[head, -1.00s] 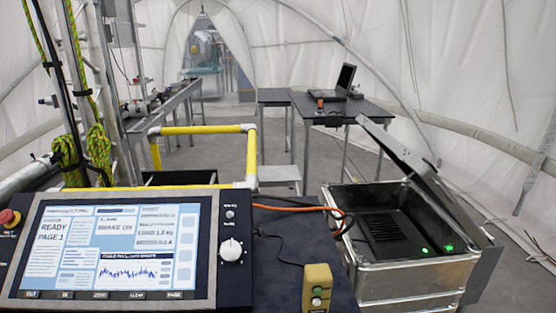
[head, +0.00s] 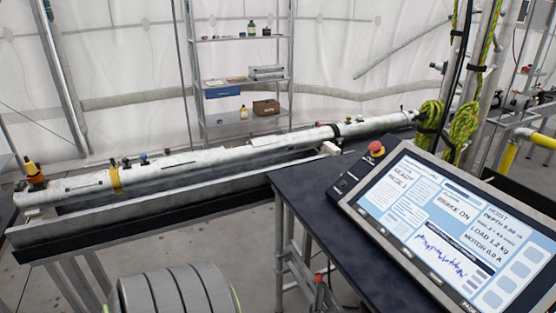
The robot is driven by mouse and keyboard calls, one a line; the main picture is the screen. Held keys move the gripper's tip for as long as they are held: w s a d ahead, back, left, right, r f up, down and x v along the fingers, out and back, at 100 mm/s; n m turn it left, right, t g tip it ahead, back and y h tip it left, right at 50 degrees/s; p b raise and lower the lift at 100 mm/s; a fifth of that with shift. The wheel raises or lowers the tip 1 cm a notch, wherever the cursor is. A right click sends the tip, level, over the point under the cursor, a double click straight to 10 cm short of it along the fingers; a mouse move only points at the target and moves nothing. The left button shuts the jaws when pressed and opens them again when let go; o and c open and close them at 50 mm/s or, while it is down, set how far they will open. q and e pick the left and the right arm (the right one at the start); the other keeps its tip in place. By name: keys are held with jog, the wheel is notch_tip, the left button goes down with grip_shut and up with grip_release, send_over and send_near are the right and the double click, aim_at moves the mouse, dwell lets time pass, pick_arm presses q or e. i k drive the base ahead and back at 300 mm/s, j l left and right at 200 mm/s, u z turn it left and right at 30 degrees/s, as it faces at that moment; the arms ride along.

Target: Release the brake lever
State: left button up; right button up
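I cannot make out a brake lever in the head view. A control console (head: 455,225) stands at the right, tilted, with a lit screen. The screen reads READY PAGE 1, BRAKE ON, a load of 1.2 kg and a motor value of 0.0 A. A red emergency button (head: 377,149) sits on a small box at the console's left side. Neither of my grippers is in view.
A long silver tube (head: 200,160) lies on a rail trough across the left and middle. A grey ribbed drum-like thing (head: 175,290) is at the bottom left. Metal shelves (head: 243,72) stand behind. Green-yellow rope (head: 463,128) hangs at the right.

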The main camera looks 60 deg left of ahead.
aim_at(318, 277)
jog(key=u, duration=1.55)
jog(key=i+j, duration=0.2)
jog(key=j, duration=0.2)
jog(key=i+j, duration=0.2)
jog(key=j, duration=0.2)
jog(key=j+u, duration=0.05)
